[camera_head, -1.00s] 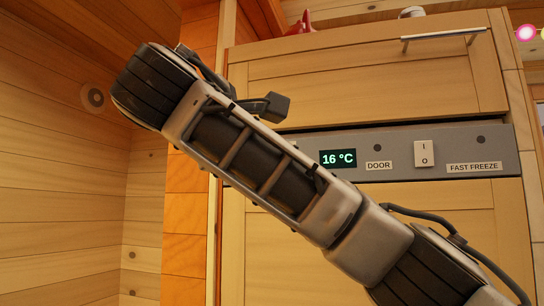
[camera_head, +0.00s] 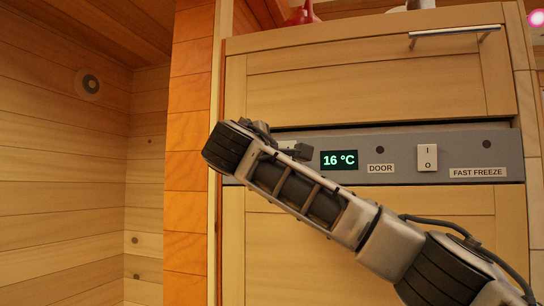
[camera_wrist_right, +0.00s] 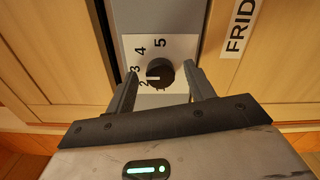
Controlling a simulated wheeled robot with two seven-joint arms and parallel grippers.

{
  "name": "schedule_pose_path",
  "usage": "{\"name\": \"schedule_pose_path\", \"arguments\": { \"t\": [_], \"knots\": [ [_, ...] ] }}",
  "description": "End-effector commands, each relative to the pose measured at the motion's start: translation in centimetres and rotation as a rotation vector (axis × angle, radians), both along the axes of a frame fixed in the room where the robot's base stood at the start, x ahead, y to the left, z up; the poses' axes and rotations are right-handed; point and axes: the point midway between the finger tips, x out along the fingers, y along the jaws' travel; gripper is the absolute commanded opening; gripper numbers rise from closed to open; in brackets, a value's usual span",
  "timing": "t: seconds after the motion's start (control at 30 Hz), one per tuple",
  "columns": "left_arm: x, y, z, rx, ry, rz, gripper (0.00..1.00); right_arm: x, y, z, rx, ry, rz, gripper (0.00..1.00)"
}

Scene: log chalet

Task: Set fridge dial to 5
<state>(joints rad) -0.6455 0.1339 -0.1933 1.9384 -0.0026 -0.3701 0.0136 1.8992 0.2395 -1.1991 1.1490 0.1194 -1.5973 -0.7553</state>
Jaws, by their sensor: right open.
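The fridge dial (camera_wrist_right: 159,74) is a round black knob on a white plate (camera_wrist_right: 178,46) printed with numbers, of which 2, 3, 4 and 5 are readable. Its white mark appears to sit near the 2; the exact setting is hard to tell. My right gripper (camera_wrist_right: 160,69) is open, with one finger on each side of the dial; I cannot tell whether either finger touches it. In the head view my right arm crosses the grey fridge panel (camera_head: 455,148) and hides the dial. My left gripper is in neither view.
The panel also carries a green 16 °C display (camera_head: 339,160), a DOOR label (camera_head: 380,168), a rocker switch (camera_head: 427,158) and a FAST FREEZE label (camera_head: 477,173). A wooden drawer front with a metal handle (camera_head: 455,36) is above. A plank wall (camera_head: 60,180) stands at left.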

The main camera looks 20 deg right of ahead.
Motion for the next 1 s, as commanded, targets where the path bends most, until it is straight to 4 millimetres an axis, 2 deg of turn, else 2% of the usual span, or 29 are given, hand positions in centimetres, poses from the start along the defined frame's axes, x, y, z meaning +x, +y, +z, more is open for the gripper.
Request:
{"name": "schedule_pose_path", "arguments": {
  "t": [0.17, 0.23, 0.33, 0.37, 0.73, 1.0],
  "knots": [
    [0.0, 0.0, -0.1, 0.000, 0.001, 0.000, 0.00, 0.0, 0.0, -0.1, 0.001, 0.001, 0.000, 0.54],
    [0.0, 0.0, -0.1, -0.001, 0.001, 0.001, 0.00, 0.0, 0.0, -0.1, 0.001, 0.001, 0.000, 0.40],
    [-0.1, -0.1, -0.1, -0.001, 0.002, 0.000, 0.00, 0.0, 0.0, 0.0, 0.001, 0.001, 0.000, 0.12],
    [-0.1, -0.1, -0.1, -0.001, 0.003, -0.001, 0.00, 0.0, 0.0, -0.1, 0.001, 0.001, 0.000, 0.09],
    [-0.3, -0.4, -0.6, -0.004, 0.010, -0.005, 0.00, 0.0, 0.0, -0.2, 0.040, -0.023, -0.001, 0.09],
    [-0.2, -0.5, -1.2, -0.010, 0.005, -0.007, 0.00, 0.0, 0.1, -0.5, 0.184, -0.118, 0.001, 0.09]
  ]
}}
